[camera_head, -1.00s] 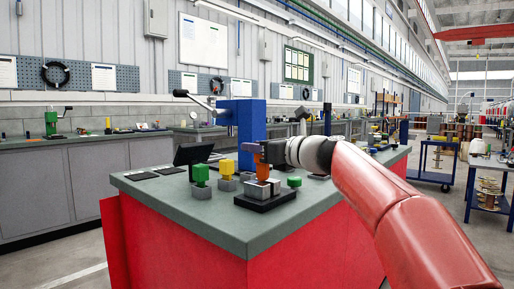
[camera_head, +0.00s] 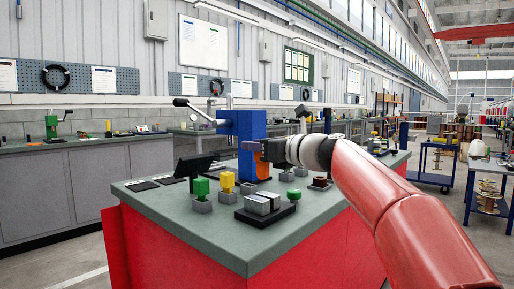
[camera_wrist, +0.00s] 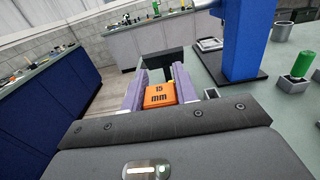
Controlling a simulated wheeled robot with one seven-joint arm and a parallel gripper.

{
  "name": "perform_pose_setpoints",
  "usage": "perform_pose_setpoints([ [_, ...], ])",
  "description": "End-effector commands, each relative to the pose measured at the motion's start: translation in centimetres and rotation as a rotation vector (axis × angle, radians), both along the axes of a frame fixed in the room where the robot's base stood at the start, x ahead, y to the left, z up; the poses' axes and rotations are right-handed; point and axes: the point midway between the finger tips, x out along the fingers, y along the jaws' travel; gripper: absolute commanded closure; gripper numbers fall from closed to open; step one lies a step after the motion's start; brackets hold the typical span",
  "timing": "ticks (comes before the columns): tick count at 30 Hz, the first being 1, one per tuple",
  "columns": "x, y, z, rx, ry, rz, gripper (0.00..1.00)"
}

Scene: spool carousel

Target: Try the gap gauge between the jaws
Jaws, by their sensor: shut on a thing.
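My gripper (camera_head: 255,150) is shut on an orange gap gauge (camera_wrist: 160,95) marked "15 mm", which sits between its two fingers in the wrist view. In the head view the gauge (camera_head: 263,169) hangs below the fingers, in front of the blue post. The two pale grey jaws (camera_head: 262,203) stand on a black base with a green knob, lower on the bench. The gauge appears above the jaws and apart from them. The jaws cannot be made out in the wrist view. A green gauge (camera_head: 201,188) and a yellow gauge (camera_head: 227,181) stand in small grey holders.
A blue press-like post (camera_head: 238,135) with a lever stands close behind my gripper. A dark tilted panel (camera_head: 193,168) and flat dark pads (camera_head: 143,186) lie to its left. More small holders (camera_head: 287,175) stand right of the post. The bench's front left corner (camera_head: 225,235) is clear.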

Motion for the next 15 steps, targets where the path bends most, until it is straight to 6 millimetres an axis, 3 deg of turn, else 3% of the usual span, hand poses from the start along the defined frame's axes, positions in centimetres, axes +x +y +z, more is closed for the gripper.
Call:
perform_pose_setpoints([
  [15, 0.0, 0.0, 3.1, 0.001, -0.003, 0.001, 0.89],
])
